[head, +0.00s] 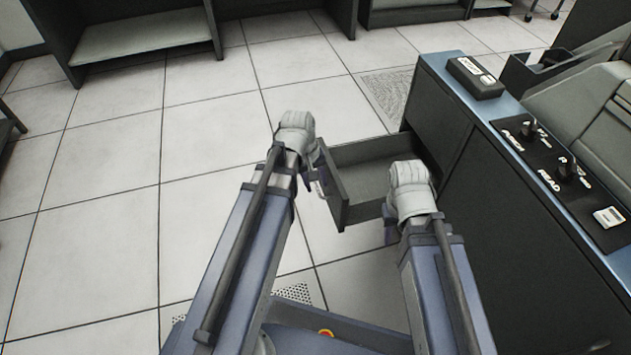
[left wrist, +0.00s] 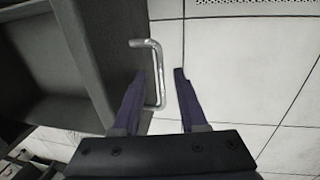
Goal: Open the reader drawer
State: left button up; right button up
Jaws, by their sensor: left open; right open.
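The dark grey reader drawer (head: 365,167) stands pulled out from the left side of the blue-topped cabinet, and the part of its inside that shows looks empty. Its front panel also fills the left of the left wrist view (left wrist: 88,45). The silver bar handle (left wrist: 156,60) on that panel lies between the parted fingers of my left gripper (left wrist: 161,82). My left gripper (head: 318,186) is at the drawer front in the head view, mostly hidden by its own wrist. My right gripper (head: 390,222) is open beside the drawer's near side, partly hidden by its wrist.
The reader cabinet (head: 440,125) carries a small black box (head: 475,77) and a black control panel (head: 565,170) with knobs. A grey shelf unit (head: 140,40) stands at the back left. The tiled floor (head: 110,200) left of the drawer is clear.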

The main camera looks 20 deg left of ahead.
pick_arm(q)
jog(key=shift+r, duration=0.1)
pick_arm(e)
jog(key=shift+r, duration=0.15)
pick_arm(q)
notch_tip(320, 180, up, 7)
jog(key=a+p, duration=0.1)
jog(key=p, duration=0.6)
jog(key=shift+s+r+p, duration=0.2)
jog(key=shift+s+p, duration=0.1)
jog(key=shift+s, duration=0.1)
pick_arm(e)
notch_tip(320, 180, up, 7)
jog(key=shift+r, duration=0.2)
